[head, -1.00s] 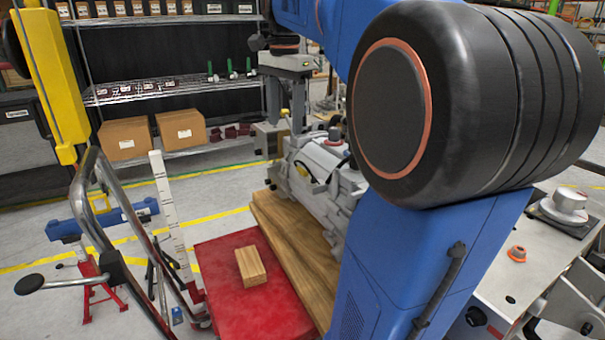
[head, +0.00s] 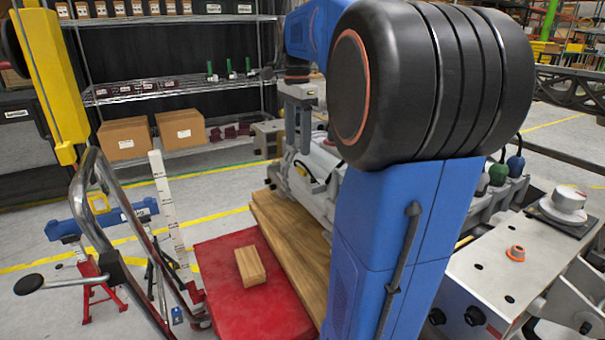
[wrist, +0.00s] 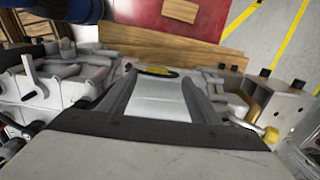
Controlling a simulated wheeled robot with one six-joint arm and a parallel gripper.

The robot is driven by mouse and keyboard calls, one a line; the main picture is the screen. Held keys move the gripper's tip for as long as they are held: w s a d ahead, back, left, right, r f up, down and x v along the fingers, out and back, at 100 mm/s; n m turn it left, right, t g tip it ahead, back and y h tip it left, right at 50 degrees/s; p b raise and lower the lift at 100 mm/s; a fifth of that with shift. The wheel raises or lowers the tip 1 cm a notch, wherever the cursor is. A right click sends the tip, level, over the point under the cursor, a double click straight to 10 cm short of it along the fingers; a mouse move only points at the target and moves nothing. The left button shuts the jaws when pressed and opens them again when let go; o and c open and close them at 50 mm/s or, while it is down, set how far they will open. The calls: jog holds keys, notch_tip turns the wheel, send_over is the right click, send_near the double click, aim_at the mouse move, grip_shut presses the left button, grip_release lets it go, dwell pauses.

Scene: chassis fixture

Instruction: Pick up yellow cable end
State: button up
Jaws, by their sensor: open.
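The yellow cable end (head: 301,170) sits on the silver-grey machine block, with a dark cable curving beside it in the head view. In the wrist view it shows as a small yellow patch with dark cable around it (wrist: 158,71). My gripper (head: 294,154) points down just above it in the head view. In the wrist view my gripper (wrist: 160,79) is open and empty, its two fingers apart with the silver block surface (wrist: 158,105) between them. The cable end shows near the gap between the fingertips; I cannot tell the exact height left.
The block stands by a wooden board (head: 290,240) and a red platform (head: 225,290) with a small wooden block (head: 250,266). Metal fittings crowd both sides of the fingers in the wrist view. A gold-coloured knob (wrist: 271,134) lies at the right.

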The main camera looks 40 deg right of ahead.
aim_at(301, 168)
notch_tip(301, 168, down, 2)
jog(key=f, duration=0.3)
jog(key=shift+s+d+f, duration=0.35)
jog(key=shift+f, duration=0.7)
jog(key=shift+c, duration=0.6)
jog(key=c, duration=1)
jog(key=shift+c, duration=0.2)
notch_tip(301, 168, up, 10)
